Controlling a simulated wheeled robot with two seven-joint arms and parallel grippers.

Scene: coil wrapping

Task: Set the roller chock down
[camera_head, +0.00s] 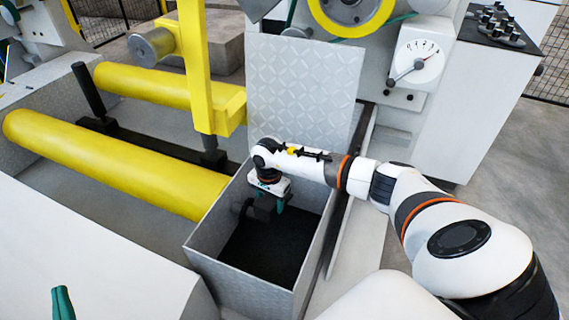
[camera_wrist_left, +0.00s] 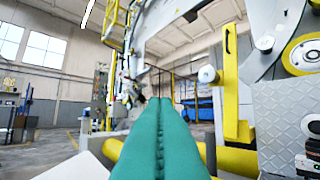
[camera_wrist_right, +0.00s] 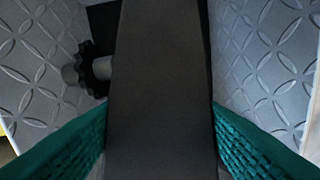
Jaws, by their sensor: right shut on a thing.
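The roller chock (camera_wrist_right: 160,70) is a dark grey block that fills the middle of the right wrist view. A black knob (camera_wrist_right: 94,68) on a grey shaft shows at its left. My right gripper (camera_head: 268,203) is shut on the chock, with a teal finger on each side. In the head view it points down inside an open grey metal box (camera_head: 238,281). The chock's underside is hidden, so I cannot tell whether it touches the floor of the box. My left gripper (camera_head: 63,303) is at the lower left edge. Its teal fingers (camera_wrist_left: 160,140) lie together, empty.
Patterned metal walls (camera_wrist_right: 40,70) stand close on both sides of the chock. A raised patterned plate (camera_head: 300,90) stands behind the box. Yellow rollers (camera_head: 110,160) and a yellow upright arm (camera_head: 195,70) are to the left. A dial (camera_head: 417,62) is at the upper right.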

